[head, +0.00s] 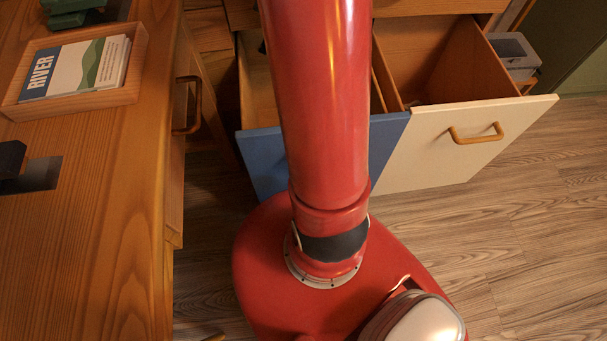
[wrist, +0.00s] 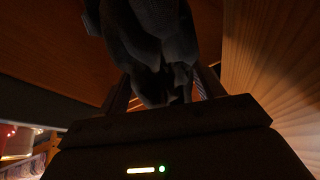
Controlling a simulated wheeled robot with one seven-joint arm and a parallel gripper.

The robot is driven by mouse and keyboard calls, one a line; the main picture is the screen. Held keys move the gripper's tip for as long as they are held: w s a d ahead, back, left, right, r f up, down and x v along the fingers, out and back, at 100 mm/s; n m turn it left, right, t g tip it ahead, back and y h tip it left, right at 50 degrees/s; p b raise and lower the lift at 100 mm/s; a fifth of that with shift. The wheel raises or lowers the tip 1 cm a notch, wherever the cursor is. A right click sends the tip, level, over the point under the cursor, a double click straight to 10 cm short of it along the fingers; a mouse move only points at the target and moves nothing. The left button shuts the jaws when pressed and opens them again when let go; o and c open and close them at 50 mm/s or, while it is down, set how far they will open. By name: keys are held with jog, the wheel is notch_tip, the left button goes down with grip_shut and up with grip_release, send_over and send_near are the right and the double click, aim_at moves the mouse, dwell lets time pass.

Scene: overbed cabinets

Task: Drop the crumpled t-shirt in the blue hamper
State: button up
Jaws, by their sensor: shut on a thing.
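A dark, crumpled cloth (wrist: 155,35), which looks like the t-shirt, hangs bunched at my gripper (wrist: 163,85) in the wrist view. My gripper is shut on it; the fingertips are mostly hidden by the cloth, and the view is very dark. The blue hamper (head: 262,158) is a pulled-out drawer with a blue front in the head view. My red arm covers much of its front and opening. The gripper and cloth do not show in the head view.
A white-fronted drawer (head: 455,142) stands open right of the blue one. A wooden desk (head: 110,190) with a tray (head: 75,104) holding a RIVER book (head: 77,68) is at left. A grey bin (head: 514,52) stands at upper right. Wooden panels (wrist: 275,60) flank my gripper closely.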

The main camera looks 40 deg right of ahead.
jog(key=o, duration=1.1)
jog(key=shift+o, duration=0.2)
jog(key=v, duration=0.8)
jog(key=shift+f, duration=0.1)
